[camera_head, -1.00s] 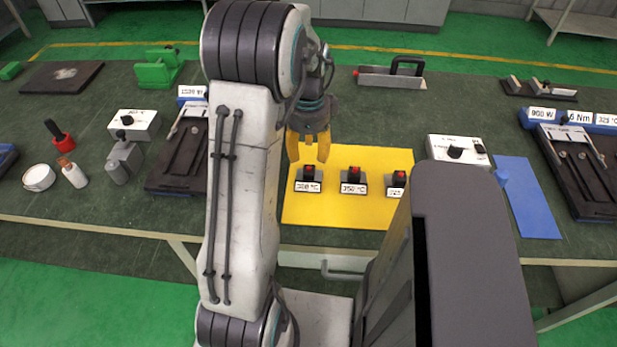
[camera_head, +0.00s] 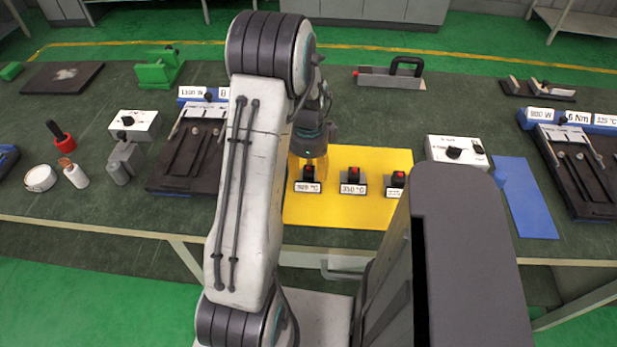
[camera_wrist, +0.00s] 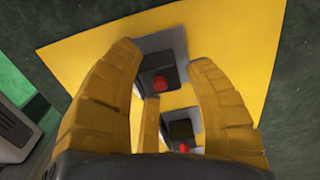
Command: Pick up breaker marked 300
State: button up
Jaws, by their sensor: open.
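Three dark breakers with red buttons stand in a row on the yellow mat (camera_head: 345,210). The left breaker (camera_head: 308,187) has a label that seems to read 300 °C, slightly blurred. The middle breaker (camera_head: 353,189) reads 350 °C. The right breaker (camera_head: 395,192) has a label partly hidden by my body. My gripper (camera_head: 308,165) is just above and behind the left breaker, fingers pointing down. In the wrist view my gripper (camera_wrist: 165,57) is open, with one breaker (camera_wrist: 160,67) showing between its fingers and another (camera_wrist: 181,130) lower down; no labels are legible there.
A white control box (camera_head: 457,151) and a blue mat (camera_head: 527,197) are to the right. A black fixture (camera_head: 180,165) stands left of my arm. A toolbox-like holder (camera_head: 392,76) is behind. The front of the yellow mat is clear.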

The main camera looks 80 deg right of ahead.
grip_shut()
dwell(0.5)
jog(key=shift+r, duration=0.1)
